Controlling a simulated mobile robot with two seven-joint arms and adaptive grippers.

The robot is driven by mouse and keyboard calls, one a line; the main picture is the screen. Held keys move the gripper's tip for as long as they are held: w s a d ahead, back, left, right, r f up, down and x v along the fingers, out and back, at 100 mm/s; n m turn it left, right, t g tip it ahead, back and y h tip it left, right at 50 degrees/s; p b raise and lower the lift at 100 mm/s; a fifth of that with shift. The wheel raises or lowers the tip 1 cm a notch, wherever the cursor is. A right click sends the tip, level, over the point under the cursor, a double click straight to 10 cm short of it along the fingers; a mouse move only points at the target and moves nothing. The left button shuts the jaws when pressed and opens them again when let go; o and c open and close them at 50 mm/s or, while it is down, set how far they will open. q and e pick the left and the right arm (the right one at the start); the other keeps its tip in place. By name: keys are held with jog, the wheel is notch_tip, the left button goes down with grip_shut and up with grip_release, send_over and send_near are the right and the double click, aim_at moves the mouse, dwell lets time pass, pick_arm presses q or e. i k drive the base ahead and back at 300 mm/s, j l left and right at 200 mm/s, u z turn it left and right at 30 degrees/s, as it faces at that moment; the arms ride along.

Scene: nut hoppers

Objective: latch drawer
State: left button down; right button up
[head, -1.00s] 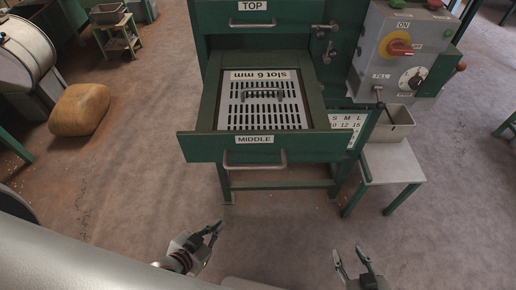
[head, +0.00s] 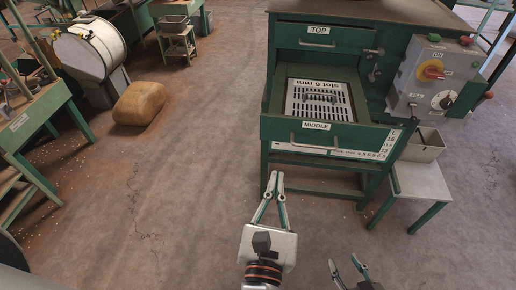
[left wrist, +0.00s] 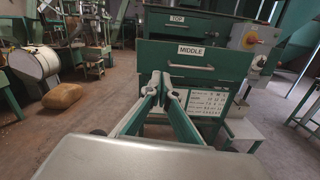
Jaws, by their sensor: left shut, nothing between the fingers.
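The green middle drawer (head: 312,133), labelled MIDDLE, stands pulled out of the green cabinet with a slotted metal sieve plate (head: 318,100) lying in it. Its bar handle (head: 316,146) runs across the front; the drawer front also shows in the left wrist view (left wrist: 160,60). The top drawer (head: 323,38) above is shut. A metal latch (head: 373,68) sits on the cabinet to the right of the drawer opening. My left gripper (head: 274,176) is shut and empty, in front of and below the drawer front in the picture, apart from the handle. My right gripper (head: 347,266) is open and empty lower right.
A grey control box (head: 430,78) with a red knob is on the cabinet's right side, above a metal bin (head: 424,145) and a small table (head: 420,180). A tan sack (head: 139,103) lies on the floor at left. The floor before the cabinet is clear.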

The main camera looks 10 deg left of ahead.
aim_at(376, 73)
jog(key=i+l, duration=0.2)
jog(key=i, duration=0.3)
jog(key=i+j, duration=0.15)
jog(key=i, duration=0.4)
jog(key=i+j, duration=0.15)
jog(key=i, duration=0.45)
jog(key=k+l, duration=0.1)
jog(key=k, duration=0.4)
jog(key=k+l, duration=0.15)
jog(key=k, duration=0.35)
